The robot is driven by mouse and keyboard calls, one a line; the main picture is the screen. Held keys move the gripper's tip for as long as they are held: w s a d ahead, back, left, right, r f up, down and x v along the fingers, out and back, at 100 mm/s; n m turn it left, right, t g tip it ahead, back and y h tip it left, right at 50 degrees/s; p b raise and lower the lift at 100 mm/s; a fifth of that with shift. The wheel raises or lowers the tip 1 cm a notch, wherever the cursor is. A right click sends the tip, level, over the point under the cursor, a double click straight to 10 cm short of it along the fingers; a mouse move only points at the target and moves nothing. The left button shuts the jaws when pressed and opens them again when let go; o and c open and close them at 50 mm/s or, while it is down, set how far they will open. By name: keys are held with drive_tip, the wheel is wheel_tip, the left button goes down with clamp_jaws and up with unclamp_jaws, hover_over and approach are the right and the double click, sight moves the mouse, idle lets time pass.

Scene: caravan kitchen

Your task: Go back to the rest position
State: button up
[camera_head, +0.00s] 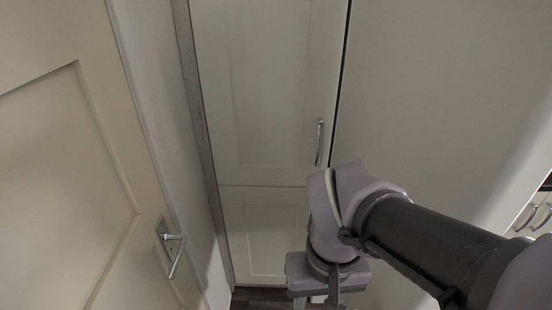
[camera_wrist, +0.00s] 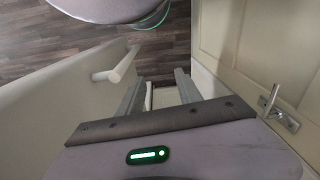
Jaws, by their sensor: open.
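My gripper (camera_wrist: 158,84) is open in the wrist view, with its two grey fingers apart and nothing between them. In the head view the wrist end of my arm hangs down at the bottom centre, in front of the tall cream cupboard (camera_head: 265,85); the fingertips are hard to make out there. The cupboard's upper door has a metal bar handle (camera_head: 319,142), just above my arm. A similar pale handle (camera_wrist: 117,62) shows left of my fingers in the wrist view, apart from them.
A cream door (camera_head: 60,180) with a metal lever handle (camera_head: 170,246) stands at the left; its lever also shows in the wrist view (camera_wrist: 272,102). A plain pale panel (camera_head: 440,100) is on the right, with more handles at the far right edge. Dark wooden floor (camera_wrist: 70,38) lies open below.

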drive_tip(key=m+t, duration=0.1)
drive_tip(key=t, duration=0.1)
drive_tip(key=r+m+t+y+b, duration=0.1)
drive_tip(key=m, duration=0.1)
drive_tip(key=d+r+m+t, duration=0.1)
drive_tip(key=t, duration=0.1)
drive_tip(key=shift+s+r+m+t+y+b, duration=0.2)
drive_tip(key=shift+s+m+t+y+b, duration=0.05)
drive_tip(key=shift+m+t+y+b, duration=0.1)
idle(0.5)
